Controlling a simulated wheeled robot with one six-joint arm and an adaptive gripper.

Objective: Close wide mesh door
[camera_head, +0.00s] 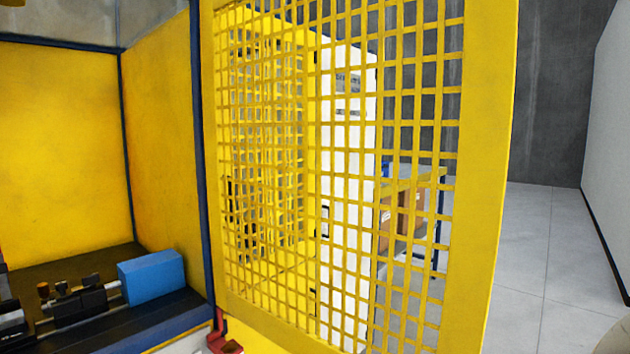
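The wide mesh door (485,180) is a yellow panel with a square grid, seen in the head view. It stands open, swung out from the dark blue post (201,160) at its left side and filling the middle of the picture. Its lower edge runs out of the frame. My gripper is not in view, so its place relative to the door cannot be told.
Left of the post is a yellow-walled enclosure (60,140) with a machine bed and a blue block (151,276). Behind the mesh stand a white cabinet (345,170) and a table (428,180).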

